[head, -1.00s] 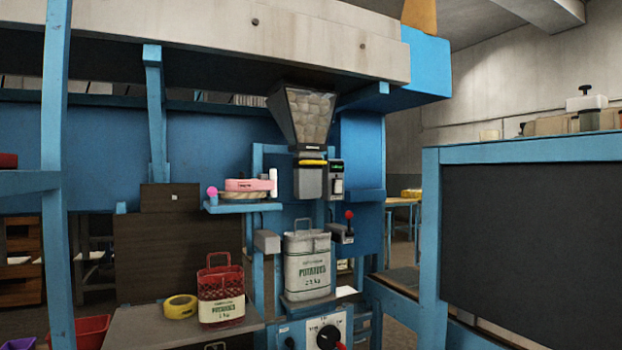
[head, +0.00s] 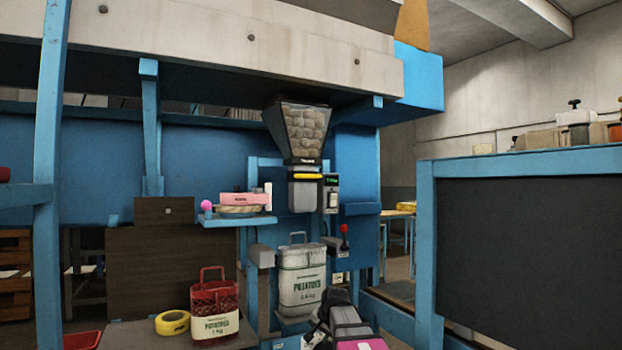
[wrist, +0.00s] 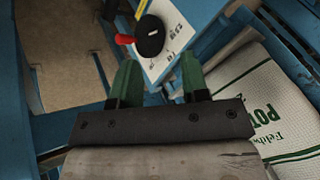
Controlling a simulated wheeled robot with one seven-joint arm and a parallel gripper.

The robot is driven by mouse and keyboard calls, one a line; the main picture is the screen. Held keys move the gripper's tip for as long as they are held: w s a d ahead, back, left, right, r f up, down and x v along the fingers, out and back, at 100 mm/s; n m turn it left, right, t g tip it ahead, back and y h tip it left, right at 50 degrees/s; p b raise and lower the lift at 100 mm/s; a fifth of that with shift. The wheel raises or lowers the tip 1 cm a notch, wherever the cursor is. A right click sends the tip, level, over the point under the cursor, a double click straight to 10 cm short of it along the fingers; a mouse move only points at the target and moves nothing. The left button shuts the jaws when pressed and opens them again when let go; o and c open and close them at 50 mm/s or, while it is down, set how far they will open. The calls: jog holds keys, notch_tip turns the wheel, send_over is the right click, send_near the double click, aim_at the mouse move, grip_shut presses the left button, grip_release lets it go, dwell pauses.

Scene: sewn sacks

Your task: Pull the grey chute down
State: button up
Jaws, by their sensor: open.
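The grey chute (head: 305,194) hangs under the dark hopper (head: 300,130), with a yellow bar (head: 307,176) across its top. It stands above the white potato sack (head: 302,278), with a clear gap between them. My gripper shows in the wrist view with two green fingers (wrist: 160,84) apart and nothing between them. In the head view my arm is low, in front of the sack and well below the chute; its fingertips are hard to make out there. The sack also shows at the right of the wrist view (wrist: 270,110).
A small display box (head: 331,193) sits right of the chute. A red-knobbed lever (head: 344,236) is lower right. A shelf (head: 240,220) with a pink block is at left. A red sack (head: 213,310) and yellow tape roll (head: 172,323) stand lower left. A dial panel (wrist: 160,40) is near my fingers.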

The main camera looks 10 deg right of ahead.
jog(key=w+d+r+m+t, duration=0.1)
jog(key=w+r+m+t, duration=0.35)
jog(key=r, duration=1.15)
jog(key=m+t+y, duration=0.3)
jog(key=m+t, duration=0.1)
send_near(312, 176)
jog(key=shift+n, duration=0.25)
jog(key=x, duration=1)
jog(key=shift+w+a, duration=0.1)
jog(key=shift+w, duration=0.25)
jog(key=shift+c, duration=0.3)
grip_shut()
jog(key=shift+f, duration=0.15)
